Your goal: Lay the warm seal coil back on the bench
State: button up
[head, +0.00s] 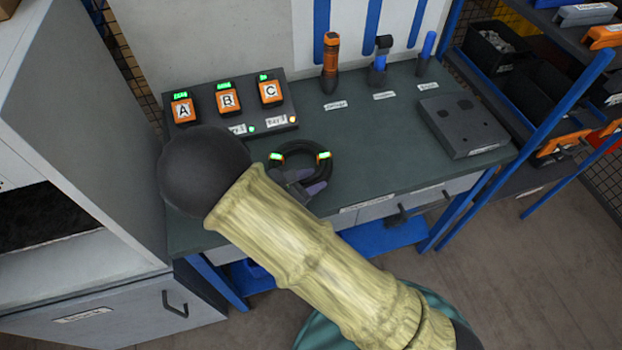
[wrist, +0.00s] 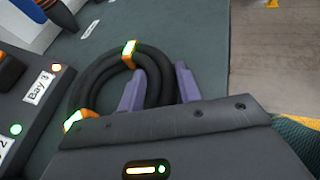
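The seal coil is a black ring (head: 303,146) of doubled tube with orange clips that glow green, at the front middle of the bench (head: 370,160). The coil (wrist: 97,75) fills the left middle of the wrist view. My gripper (head: 300,184) has its purple fingers on either side of the coil's near part. In the wrist view my gripper (wrist: 160,80) has the tube filling the gap between its fingers, so it looks shut on the coil. My forearm and the gripper body hide part of the ring. I cannot tell whether the coil touches the bench top.
A dark panel (head: 216,140) with orange units A, B and C stands behind left, close to the coil. Handheld tools (head: 331,65) stand along the back. A grey block (head: 463,125) sits at the right. Bare bench lies between coil and block. A grey cabinet (head: 85,120) stands left.

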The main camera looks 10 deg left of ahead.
jog(key=o, duration=0.3)
jog(key=b+v, duration=0.1)
jog(key=v, duration=1.1)
dwell(0.6)
